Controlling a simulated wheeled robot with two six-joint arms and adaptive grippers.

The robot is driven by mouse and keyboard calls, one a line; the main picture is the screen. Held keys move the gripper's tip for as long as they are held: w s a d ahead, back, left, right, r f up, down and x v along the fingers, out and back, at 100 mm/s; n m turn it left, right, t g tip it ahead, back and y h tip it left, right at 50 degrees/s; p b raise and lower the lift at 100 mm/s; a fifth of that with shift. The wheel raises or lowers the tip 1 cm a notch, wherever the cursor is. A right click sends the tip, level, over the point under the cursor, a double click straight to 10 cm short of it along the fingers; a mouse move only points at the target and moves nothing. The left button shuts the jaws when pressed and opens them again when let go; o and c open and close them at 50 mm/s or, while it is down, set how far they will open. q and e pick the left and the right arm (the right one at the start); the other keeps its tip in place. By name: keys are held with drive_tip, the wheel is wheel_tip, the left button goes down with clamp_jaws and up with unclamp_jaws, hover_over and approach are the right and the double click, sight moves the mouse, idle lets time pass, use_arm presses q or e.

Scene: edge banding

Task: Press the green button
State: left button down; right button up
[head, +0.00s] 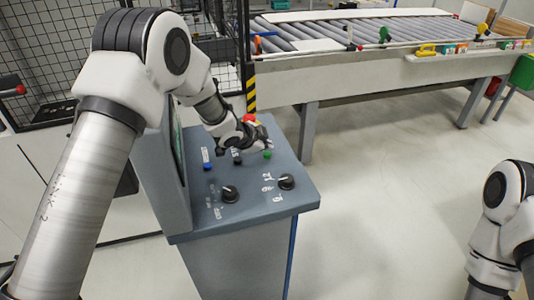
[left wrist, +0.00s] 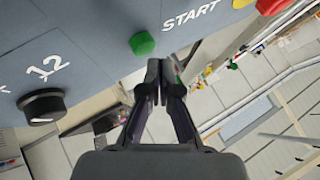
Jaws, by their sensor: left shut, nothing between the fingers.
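The green button (head: 267,155) sits on the top of the grey-blue control console (head: 250,208), near its right edge. It also shows in the left wrist view (left wrist: 142,43), close to the word START. My left gripper (head: 264,143) is shut and empty, with its fingertips just above and beside the green button. In the left wrist view the closed fingertips (left wrist: 160,66) appear slightly right of and below the button. I cannot tell whether they touch it. My right arm shows at the lower right of the head view, but its gripper is out of view.
The console also carries a blue button (head: 206,153), a red button (head: 249,118) and two black knobs, one at the left (head: 229,194) and one at the right (head: 287,181). A screen panel stands along its left side. A roller conveyor (head: 340,32) is behind. Open floor lies to the right.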

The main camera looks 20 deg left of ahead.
use_arm(q)
drive_tip(key=shift+f, duration=0.35)
